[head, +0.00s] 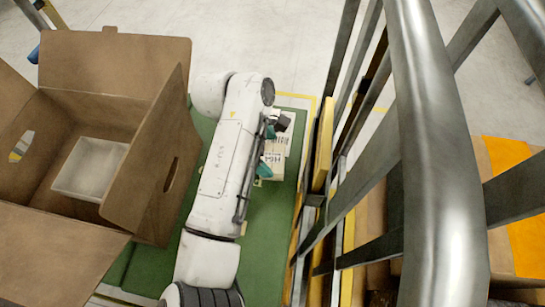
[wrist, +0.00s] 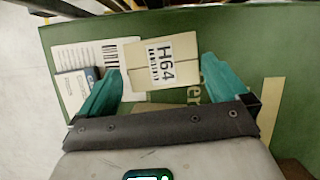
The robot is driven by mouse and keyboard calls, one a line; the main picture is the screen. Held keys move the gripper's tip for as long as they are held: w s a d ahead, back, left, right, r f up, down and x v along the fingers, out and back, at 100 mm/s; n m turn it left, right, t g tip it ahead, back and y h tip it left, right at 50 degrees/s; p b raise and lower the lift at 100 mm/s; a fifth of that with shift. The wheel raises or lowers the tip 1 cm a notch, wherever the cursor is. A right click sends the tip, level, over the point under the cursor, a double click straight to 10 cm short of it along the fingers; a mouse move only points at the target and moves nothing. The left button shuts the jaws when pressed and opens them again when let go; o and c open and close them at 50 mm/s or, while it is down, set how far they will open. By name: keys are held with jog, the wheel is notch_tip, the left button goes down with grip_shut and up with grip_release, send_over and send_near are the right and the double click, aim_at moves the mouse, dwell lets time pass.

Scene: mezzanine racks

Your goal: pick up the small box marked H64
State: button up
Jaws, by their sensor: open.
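The small box marked H64 (wrist: 163,48) is pale tan with a white label and black print. It lies on a green surface (wrist: 225,30), which has white lettering and a barcode label. My gripper (wrist: 163,66) is open, with one teal finger on either side of the box. I cannot tell whether either finger touches it. In the head view my gripper (head: 267,150) is at the right of my white arm, and the box (head: 279,148) shows partly beside it. The arm hides part of the green surface (head: 262,220).
A large open cardboard box (head: 150,180) with a white item (head: 90,168) inside stands at the left. A metal railing (head: 430,120) runs close along the right. A small item with a blue mark (wrist: 72,84) lies beside the left finger. Pale floor (head: 290,40) is clear beyond.

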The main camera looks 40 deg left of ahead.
aim_at(271, 157)
jog(key=shift+p+x, duration=0.35)
jog(key=shift+x, duration=1.65)
jog(key=shift+s, duration=0.2)
jog(key=shift+c, duration=0.3)
jog(key=c, duration=0.6)
jog(key=shift+c, duration=0.2)
jog(key=shift+r, duration=0.15)
